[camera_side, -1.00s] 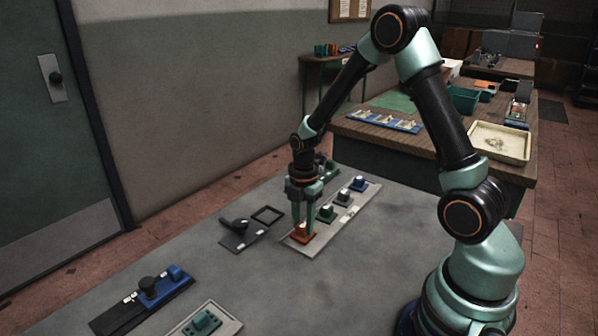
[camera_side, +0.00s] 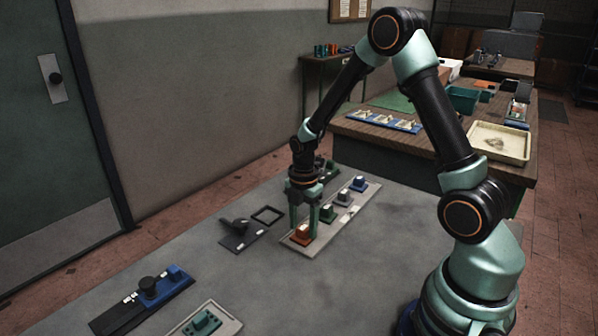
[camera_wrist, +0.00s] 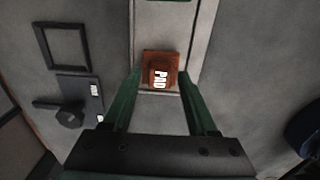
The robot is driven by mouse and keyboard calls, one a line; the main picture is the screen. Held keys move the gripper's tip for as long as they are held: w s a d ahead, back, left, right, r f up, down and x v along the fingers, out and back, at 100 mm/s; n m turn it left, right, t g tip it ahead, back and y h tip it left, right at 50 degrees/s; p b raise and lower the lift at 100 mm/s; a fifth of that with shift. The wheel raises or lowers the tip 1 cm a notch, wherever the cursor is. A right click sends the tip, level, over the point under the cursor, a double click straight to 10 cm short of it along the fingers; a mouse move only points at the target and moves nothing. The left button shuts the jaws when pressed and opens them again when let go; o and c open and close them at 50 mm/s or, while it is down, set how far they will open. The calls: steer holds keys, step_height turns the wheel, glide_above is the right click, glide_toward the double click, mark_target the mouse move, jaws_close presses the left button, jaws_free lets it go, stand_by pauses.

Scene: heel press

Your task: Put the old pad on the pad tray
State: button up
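An orange pad (camera_side: 302,236) sits at the near end of a long light grey tray (camera_side: 294,249). In the wrist view the orange pad (camera_wrist: 148,60) carries a white "PAD" label. My gripper (camera_side: 302,224) is just above it, pointing down. In the wrist view my gripper (camera_wrist: 160,82) is open, with a green finger to each side of the pad and nothing held. I cannot tell which piece is the old pad by wear.
A dark plate with a black handle (camera_side: 239,230) and a black square frame (camera_side: 267,216) lie left of the tray. A blue and black fixture (camera_side: 150,292) and a pale tray (camera_side: 228,326) with a teal piece (camera_side: 202,322) are nearer. The table's middle is clear.

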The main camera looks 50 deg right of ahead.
stand_by(0.3)
step_height(320, 180, up, 12)
stand_by(0.5)
steer(key=s+a+r+m+t, duration=0.5)
steer(key=s+a+r+m, duration=0.3)
steer(key=m, duration=1)
step_height(320, 180, up, 3)
steer(key=shift+s+a+f+t, duration=0.15)
steer(key=shift+s+a+t, duration=0.2)
steer(key=shift+s, duration=0.4)
